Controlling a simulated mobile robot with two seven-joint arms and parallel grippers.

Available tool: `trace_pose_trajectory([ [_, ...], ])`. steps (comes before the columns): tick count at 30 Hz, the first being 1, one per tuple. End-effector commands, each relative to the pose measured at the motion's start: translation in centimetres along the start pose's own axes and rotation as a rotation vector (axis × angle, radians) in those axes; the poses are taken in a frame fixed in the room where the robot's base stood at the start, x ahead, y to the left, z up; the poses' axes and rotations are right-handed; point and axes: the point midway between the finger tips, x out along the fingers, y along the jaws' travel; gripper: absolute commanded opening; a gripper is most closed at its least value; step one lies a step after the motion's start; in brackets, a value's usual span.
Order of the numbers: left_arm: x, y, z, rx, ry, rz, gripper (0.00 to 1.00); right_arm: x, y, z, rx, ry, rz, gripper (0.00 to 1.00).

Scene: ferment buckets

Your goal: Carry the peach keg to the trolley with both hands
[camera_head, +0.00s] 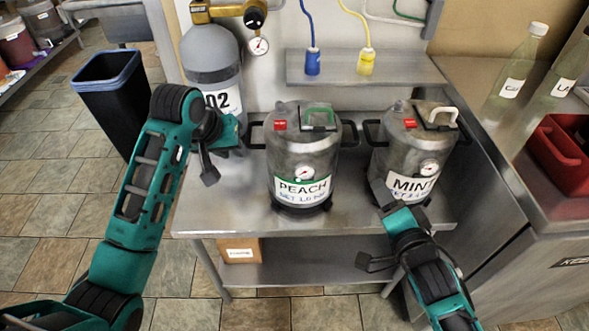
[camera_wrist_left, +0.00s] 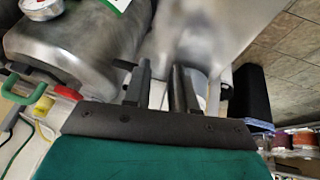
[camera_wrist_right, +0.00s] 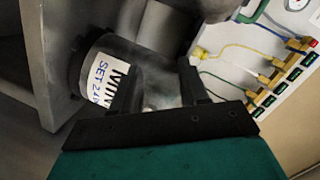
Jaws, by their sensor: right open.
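The peach keg (camera_head: 303,155) is a grey metal vessel with a PEACH label, standing upright on the steel table. It has black side handles (camera_head: 349,134) and a green-marked lid clasp. My left gripper (camera_head: 209,158) is left of the peach keg, near its left handle (camera_head: 254,134). My right gripper (camera_head: 379,226) is open and empty in front of the mint keg (camera_head: 405,150). No trolley is identifiable.
The mint keg stands right of the peach keg on the steel table (camera_head: 225,215). A gas cylinder (camera_head: 212,60) stands behind left, near a black bin (camera_head: 112,100). A wall shelf (camera_head: 390,70) is behind. A side counter with a red container (camera_head: 565,150) closes the right.

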Motion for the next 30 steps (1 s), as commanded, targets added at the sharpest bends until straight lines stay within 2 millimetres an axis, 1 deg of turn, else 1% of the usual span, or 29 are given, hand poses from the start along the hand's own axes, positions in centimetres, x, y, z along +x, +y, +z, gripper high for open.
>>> trace_pose_trajectory([
  [1, -1.1, 0.5, -1.8, -0.007, -0.006, -0.001, 0.26, 0.7, -0.7, -0.3, 0.053, 0.007, -0.037, 0.44],
  [3, -2.5, 1.0, -3.5, -0.021, -0.024, -0.005, 0.26, 1.4, -1.6, -0.5, 0.127, 0.01, -0.082, 0.44],
  [6, -4.3, 1.6, -5.4, -0.035, -0.047, -0.012, 0.26, 2.1, -2.7, -0.8, 0.218, 0.006, -0.138, 0.44],
  [9, -5.5, 1.9, -6.5, -0.044, -0.062, -0.019, 0.26, 2.5, -3.4, -0.9, 0.279, -0.001, -0.174, 0.44],
  [12, -6.1, 2.1, -6.9, -0.049, -0.07, -0.021, 0.26, 2.6, -3.7, -1.0, 0.307, -0.006, -0.191, 0.44],
  [23, -5.9, 2.1, -6.9, -0.05, -0.071, -0.022, 0.26, 2.9, -3.8, -1.0, 0.312, -0.006, -0.192, 0.44],
  [26, -5.2, 2.0, -6.8, -0.05, -0.073, -0.022, 0.26, 3.6, -4.0, -1.0, 0.312, -0.006, -0.193, 0.44],
  [30, -3.2, 1.9, -6.6, -0.05, -0.074, -0.023, 0.26, 5.6, -4.4, -1.1, 0.31, -0.005, -0.194, 0.44],
])
